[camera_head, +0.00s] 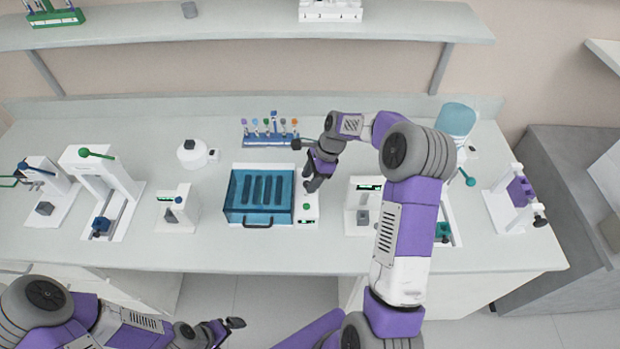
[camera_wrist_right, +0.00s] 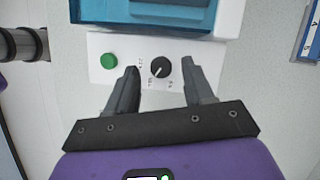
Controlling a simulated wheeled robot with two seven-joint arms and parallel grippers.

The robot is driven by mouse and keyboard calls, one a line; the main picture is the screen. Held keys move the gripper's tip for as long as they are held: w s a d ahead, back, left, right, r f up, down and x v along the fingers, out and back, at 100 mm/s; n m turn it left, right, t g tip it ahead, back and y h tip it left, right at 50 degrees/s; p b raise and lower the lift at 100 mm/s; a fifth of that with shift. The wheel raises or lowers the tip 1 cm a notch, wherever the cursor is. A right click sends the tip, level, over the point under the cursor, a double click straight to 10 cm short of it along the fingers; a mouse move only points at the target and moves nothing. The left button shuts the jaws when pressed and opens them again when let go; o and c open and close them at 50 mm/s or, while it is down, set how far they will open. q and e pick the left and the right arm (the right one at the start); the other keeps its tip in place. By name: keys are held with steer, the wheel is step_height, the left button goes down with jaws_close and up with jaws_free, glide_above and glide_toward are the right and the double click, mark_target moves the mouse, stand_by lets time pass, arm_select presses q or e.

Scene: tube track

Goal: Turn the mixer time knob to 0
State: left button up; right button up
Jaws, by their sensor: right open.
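The mixer with a blue lid (camera_head: 258,197) stands at the middle of the bench. Its white control panel is on its right side. In the right wrist view the panel (camera_wrist_right: 100,50) carries a black round knob (camera_wrist_right: 161,67) with a white pointer line and small printed marks around it, and a green button (camera_wrist_right: 109,61). My right gripper (camera_wrist_right: 160,82) is open, with one finger on each side of the knob in that picture; whether they touch it I cannot tell. In the head view my right gripper (camera_head: 310,188) is over the panel and hides the knob. My left gripper (camera_head: 226,330) is at the lower left, off the bench.
A rack of coloured-capped tubes (camera_head: 270,132) stands behind the mixer. A white device (camera_head: 178,208) is to its left and another (camera_head: 360,205) to its right. A round white device (camera_head: 192,153) stands behind left. The bench front strip is clear.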

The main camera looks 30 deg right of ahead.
steer(key=shift+f, duration=0.1)
steer(key=shift+w+f, duration=0.1)
steer(key=shift+c, duration=0.8)
jaws_close()
